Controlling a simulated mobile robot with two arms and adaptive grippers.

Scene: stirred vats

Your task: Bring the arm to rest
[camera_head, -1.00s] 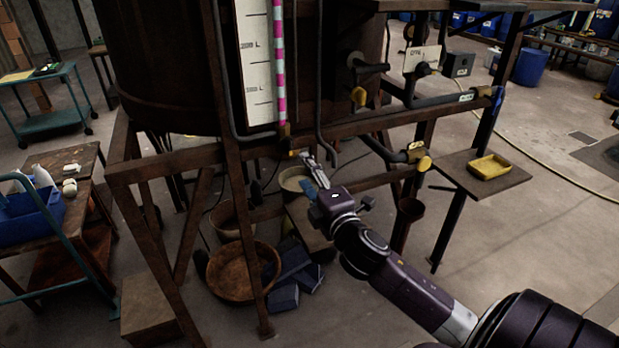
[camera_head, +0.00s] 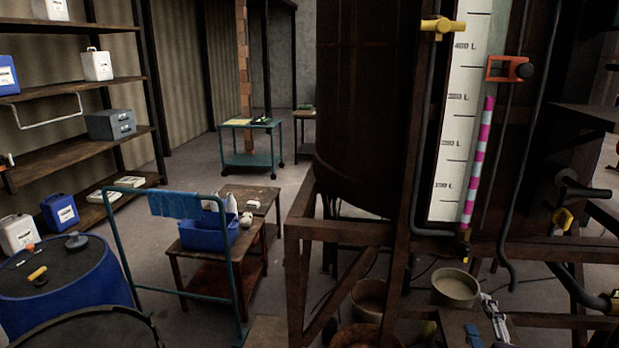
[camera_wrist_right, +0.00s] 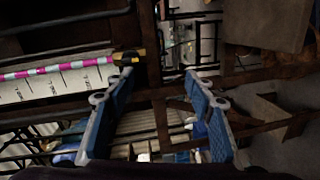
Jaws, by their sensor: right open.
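My right gripper (camera_head: 486,318) shows at the bottom right of the head view, low in front of the vat's stand. In the right wrist view my right gripper (camera_wrist_right: 158,85) has its two blue-padded fingers spread apart with nothing between them. The dark vat (camera_head: 362,110) stands on a rusty steel frame (camera_head: 300,240). Its white level scale (camera_head: 452,150) with a pink and white striped tube (camera_head: 476,165) is above and left of the gripper. The scale also shows in the right wrist view (camera_wrist_right: 60,85). My left gripper is not in view.
A pale bucket (camera_head: 455,290) is just left of the right gripper, under the frame. Pipes and a black valve (camera_head: 580,190) are to the right. A trolley (camera_head: 130,240), a blue drum (camera_head: 65,290) and shelves (camera_head: 85,90) stand left. Open floor lies behind the trolley.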

